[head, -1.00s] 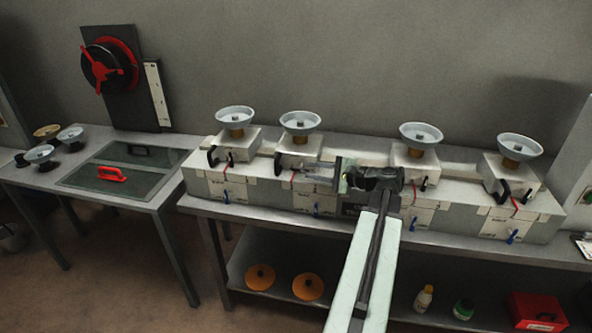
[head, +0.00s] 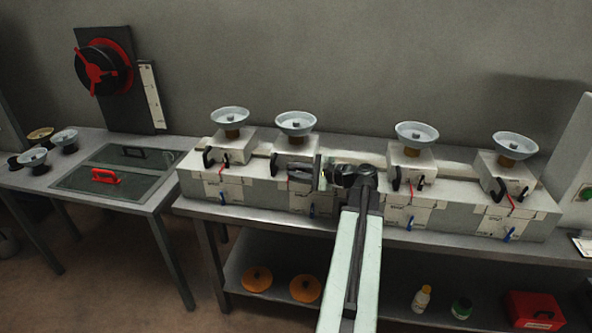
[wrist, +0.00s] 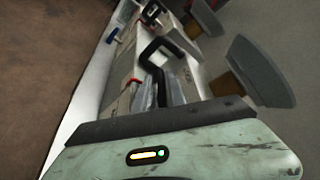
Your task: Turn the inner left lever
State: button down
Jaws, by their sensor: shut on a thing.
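The inner left lever is a black bent handle on the front of the second white box from the left, below a grey bowl (head: 295,123). In the head view it is partly hidden by my gripper (head: 300,174), which reaches in from the right. In the wrist view the black lever (wrist: 152,52) rises between the two grey fingers (wrist: 158,95). My gripper is shut on this lever. A small red lever (wrist: 133,82) shows beside the fingers there. The exact contact is hard to see.
The outer left box with its black lever (head: 208,158) stands to the left. Two more boxes with bowls (head: 416,134) stand to the right, all on one bench (head: 250,211). A side table with a red handle (head: 105,176) is at the left.

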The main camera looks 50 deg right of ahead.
jog(key=shift+r+p, duration=0.2)
jog(key=shift+p, duration=0.15)
jog(key=g+p, duration=0.1)
jog(key=p, duration=0.1)
jog(key=g+h+p, duration=0.1)
jog(key=p, duration=0.2)
jog(key=shift+a+r+n, duration=0.1)
jog(key=shift+r+n, duration=0.25)
jog(key=shift+n, duration=0.05)
jog(key=g+h+p, duration=0.1)
jog(key=g+p, duration=0.1)
jog(key=p, duration=0.2)
jog(key=n+g+h+p, duration=0.1)
jog(key=g+p, duration=0.2)
jog(key=p, duration=0.1)
jog(key=shift+w+f, duration=0.1)
jog(key=shift+f+n+g+h+p, duration=0.15)
jog(key=shift+n+g+h+p, duration=0.15)
jog(key=shift+g+h+p, duration=0.65)
jog(key=g+p, duration=0.1)
jog(key=g, duration=0.1)
jog(key=shift+f+g+h, duration=0.1)
jog(key=shift+g+h, duration=0.25)
jog(key=shift+f+n+g+h, duration=0.15)
jog(key=shift+n+g+h, duration=0.25)
jog(key=shift+g+h, duration=0.55)
jog(key=shift+g, duration=0.75)
jog(key=shift+h, duration=0.25)
